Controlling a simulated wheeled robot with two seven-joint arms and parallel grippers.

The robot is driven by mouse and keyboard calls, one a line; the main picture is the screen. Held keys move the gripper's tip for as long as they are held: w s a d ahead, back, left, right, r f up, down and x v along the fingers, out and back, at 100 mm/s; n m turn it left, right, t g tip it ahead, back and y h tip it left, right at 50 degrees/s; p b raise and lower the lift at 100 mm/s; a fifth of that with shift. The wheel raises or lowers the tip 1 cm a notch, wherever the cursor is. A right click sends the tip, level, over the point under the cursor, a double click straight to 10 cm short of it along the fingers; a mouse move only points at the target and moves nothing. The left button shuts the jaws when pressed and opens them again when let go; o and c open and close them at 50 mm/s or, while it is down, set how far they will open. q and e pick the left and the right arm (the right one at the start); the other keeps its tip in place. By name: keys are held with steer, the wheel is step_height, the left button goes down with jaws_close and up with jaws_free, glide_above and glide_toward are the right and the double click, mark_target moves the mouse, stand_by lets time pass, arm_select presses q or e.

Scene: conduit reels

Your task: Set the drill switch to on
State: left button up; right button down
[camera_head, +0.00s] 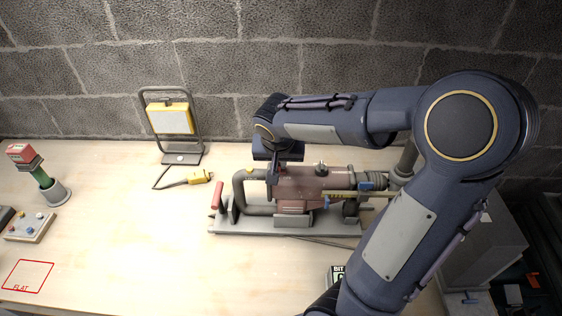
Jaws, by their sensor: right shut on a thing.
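The drill (303,184) is a dull red-brown machine lying level in a grey cradle (290,219) on the bench, with a grey loop handle at its left end and a chuck at its right. My right gripper (273,181) points down at the left part of the drill body, beside the loop handle. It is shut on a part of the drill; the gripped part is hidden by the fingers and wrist. I cannot make out the switch or its setting. A small round knob (320,168) stands on top of the drill. My left gripper is out of view.
A work lamp (170,119) stands behind to the left, its yellow plug (199,177) on the bench. A grey cup with a green-and-red tool (55,192) and a button box (29,226) are at far left. The front-left bench is mostly clear. My right arm covers the right side.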

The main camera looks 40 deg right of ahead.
steer(key=shift+w+a+f+b, duration=0.25)
steer(key=shift+w+a+b, duration=0.1)
steer(key=shift+w+a, duration=0.15)
steer(key=shift+a+r, duration=0.2)
steer(key=shift+r, duration=0.1)
steer(key=c, duration=1.6)
jaws_free()
steer(key=shift+w, duration=0.1)
steer(key=shift+o, duration=0.2)
steer(key=v, duration=0.7)
steer(key=shift+r, duration=0.3)
steer(key=shift+s+a, duration=0.1)
steer(key=shift+s, duration=0.15)
